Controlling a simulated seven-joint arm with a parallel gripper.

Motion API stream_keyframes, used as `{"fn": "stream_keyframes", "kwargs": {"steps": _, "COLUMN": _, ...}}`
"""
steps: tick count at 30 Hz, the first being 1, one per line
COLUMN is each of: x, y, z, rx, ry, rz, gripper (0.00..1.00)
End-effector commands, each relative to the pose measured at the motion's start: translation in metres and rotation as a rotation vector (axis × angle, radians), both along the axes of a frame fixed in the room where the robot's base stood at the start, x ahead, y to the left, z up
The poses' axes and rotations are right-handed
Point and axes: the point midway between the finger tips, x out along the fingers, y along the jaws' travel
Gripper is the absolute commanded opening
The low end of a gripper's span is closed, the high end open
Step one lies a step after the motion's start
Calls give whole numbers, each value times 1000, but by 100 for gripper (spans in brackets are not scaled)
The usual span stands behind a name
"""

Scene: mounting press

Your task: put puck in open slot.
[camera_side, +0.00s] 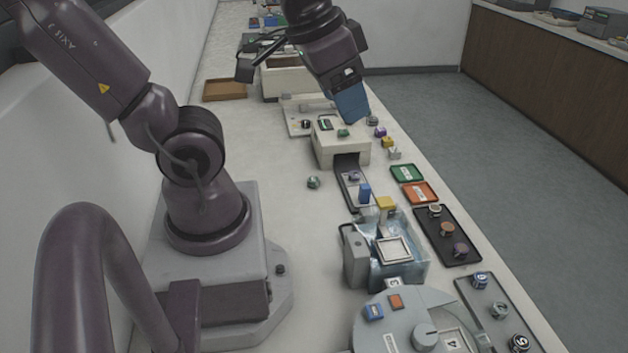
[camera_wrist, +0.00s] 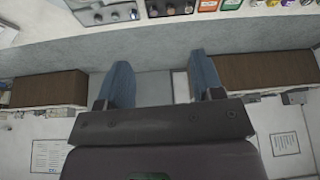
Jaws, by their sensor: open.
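My gripper (camera_side: 351,104) has blue fingers and hangs over the far part of the bench, above a cream box-shaped machine. Its two fingers are apart with nothing between them in the wrist view (camera_wrist: 163,82). Several small round pucks are in view, and I cannot tell which one the task means. Numbered pucks (camera_side: 499,310) sit on a grey tray (camera_side: 468,290) at the lower right. More pucks (camera_side: 447,229) sit on a black tray (camera_side: 432,243). A grey round station (camera_side: 405,335) with numbered square places is at the bottom, partly cut off. An open slot is not clearly visible.
The cream machine (camera_side: 341,150) has a dark opening and a chute. A clear-walled unit (camera_side: 412,270) stands before the station. Green (camera_side: 408,173) and orange (camera_side: 420,192) trays line the right edge.

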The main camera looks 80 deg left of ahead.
Motion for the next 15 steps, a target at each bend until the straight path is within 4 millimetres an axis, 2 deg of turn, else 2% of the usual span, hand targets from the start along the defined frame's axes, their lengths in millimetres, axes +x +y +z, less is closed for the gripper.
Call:
{"fn": "stream_keyframes", "kwargs": {"steps": 3, "x": 9, "y": 32, "z": -27, "rx": -35, "ry": 137, "rz": 145, "gripper": 61}}
{"fn": "stream_keyframes", "kwargs": {"steps": 9, "x": 21, "y": 97, "z": -78, "rx": -120, "ry": 283, "rz": 456, "gripper": 61}}
{"fn": "stream_keyframes", "kwargs": {"steps": 15, "x": 13, "y": 166, "z": -141, "rx": -193, "ry": 367, "rz": 805, "gripper": 61}}
